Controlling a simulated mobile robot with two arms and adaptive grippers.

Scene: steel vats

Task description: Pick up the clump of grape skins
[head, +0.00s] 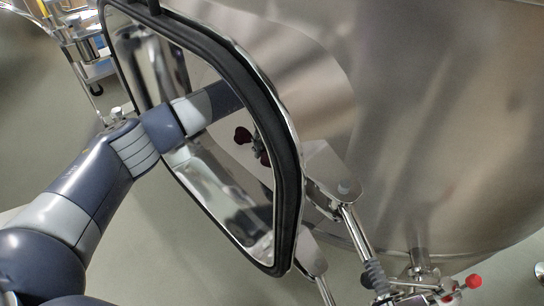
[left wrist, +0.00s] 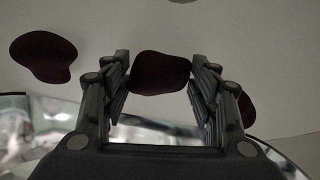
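In the left wrist view, a dark red, rounded clump of grape skins (left wrist: 161,72) lies on a pale surface, straight ahead between the fingertips of my left gripper (left wrist: 160,62). The fingers are wide apart. The clump nearly spans the gap; I cannot tell whether they touch it. A second dark red clump (left wrist: 43,56) lies to the left, and a third (left wrist: 246,108) is partly hidden behind the right finger. In the head view my left arm reaches in at the oval, black-gasketed frame (head: 290,180). Dark red shapes (head: 243,135) show within it. My right gripper is not seen.
The large steel vat (head: 440,110) fills the right of the head view. A metal strut (head: 356,235) and a red knob (head: 474,281) are at lower right. A shiny metal edge (left wrist: 60,112) crosses below the clumps in the wrist view.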

